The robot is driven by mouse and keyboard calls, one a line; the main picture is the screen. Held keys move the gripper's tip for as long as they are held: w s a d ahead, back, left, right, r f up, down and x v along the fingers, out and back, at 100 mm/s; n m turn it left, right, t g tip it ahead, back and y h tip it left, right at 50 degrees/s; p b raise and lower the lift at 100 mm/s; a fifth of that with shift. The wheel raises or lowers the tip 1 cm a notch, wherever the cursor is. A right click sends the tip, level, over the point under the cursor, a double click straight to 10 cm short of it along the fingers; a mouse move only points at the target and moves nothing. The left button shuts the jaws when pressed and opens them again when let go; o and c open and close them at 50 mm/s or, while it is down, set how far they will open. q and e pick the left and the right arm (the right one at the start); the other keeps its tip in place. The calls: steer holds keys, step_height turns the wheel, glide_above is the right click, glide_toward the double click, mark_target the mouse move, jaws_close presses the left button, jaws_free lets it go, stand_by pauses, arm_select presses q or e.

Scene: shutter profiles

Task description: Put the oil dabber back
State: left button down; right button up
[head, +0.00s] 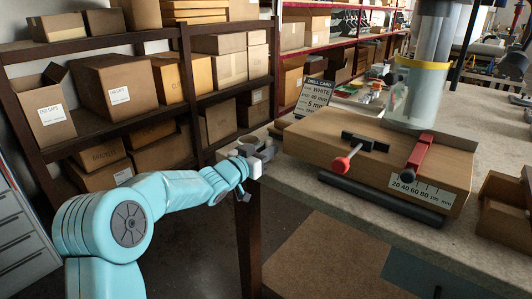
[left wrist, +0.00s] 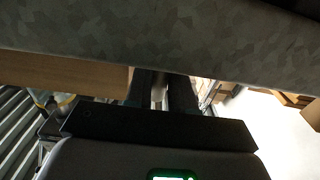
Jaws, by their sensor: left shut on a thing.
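My left gripper (head: 260,155) is at the left corner of the workbench (head: 420,242), close to its edge. It is shut on a small pale thing (head: 256,170), mostly hidden by the fingers. In the left wrist view the dark fingers (left wrist: 162,92) are close together, with a narrow pale strip (left wrist: 158,90) between them. I cannot tell from these frames whether this is the oil dabber. No other dabber can be made out. My right gripper is not in view.
A wooden block with a black clamp (head: 365,142), a red clamp (head: 419,152) and a scale label lies on the bench. A clear container (head: 418,95) stands behind it. A drill card (head: 314,97) stands at the bench's far left. Shelves of boxes (head: 115,90) are behind my arm.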

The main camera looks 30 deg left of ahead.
arm_select(q)
steer(key=shift+w+f, duration=0.1)
steer(key=shift+f, duration=0.15)
steer(key=c, duration=1)
jaws_free()
steer(key=shift+r, duration=0.1)
steer(key=shift+o, duration=0.2)
steer(key=shift+r, duration=0.2)
steer(key=s, duration=1.2)
steer(key=s+d+f+n+g+h, duration=0.15)
steer(key=d+f+g, duration=0.4)
steer(key=f, duration=0.85)
steer(key=s+d+f+n+g, duration=0.1)
steer(key=d+f+n+g, duration=0.15)
steer(key=d+f, duration=0.95)
steer(key=s+d+f+g, duration=0.5)
steer(key=s+f, duration=0.4)
steer(key=s, duration=0.2)
steer(key=s+d+f+m+g+h, duration=0.1)
steer(key=s+d+f+g, duration=0.3)
steer(key=s+f, duration=0.5)
steer(key=s+d, duration=0.2)
steer(key=shift+s+f+g, duration=0.15)
steer(key=shift+s+g, duration=0.2)
steer(key=shift+g, duration=0.05)
